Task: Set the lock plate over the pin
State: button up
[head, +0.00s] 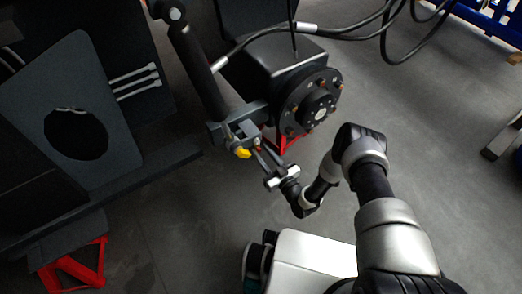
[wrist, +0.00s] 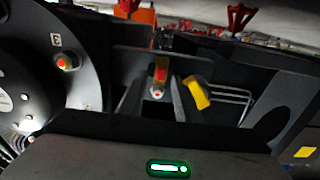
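My gripper (head: 261,155) reaches toward the cylinder's lower end beside the wheel hub. In the wrist view its two grey fingers (wrist: 156,88) stand apart, with a gap between them. A small round metal end with a red centre, which may be the pin (wrist: 157,93), shows in that gap, with an orange-yellow piece (wrist: 161,72) just above it. I cannot tell whether the fingers touch either. A yellow piece (head: 242,153), perhaps the lock plate, sits left of my fingertips. It also shows right of the fingers in the wrist view (wrist: 196,92). Its fit to the pin is unclear.
The round hub (head: 308,103) with bolts is close to the upper right of my gripper. The dark cylinder (head: 200,75) slants above it. A red stand (head: 281,140) is below the hub. A dark panel with a hole (head: 75,133) stands left.

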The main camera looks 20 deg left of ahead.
grip_shut()
jog(key=m, duration=0.3)
jog(key=s+m, duration=0.1)
jog(key=shift+a+r+m, duration=0.15)
jog(key=shift+a+m, duration=0.15)
jog(key=shift+a, duration=0.1)
grip_release()
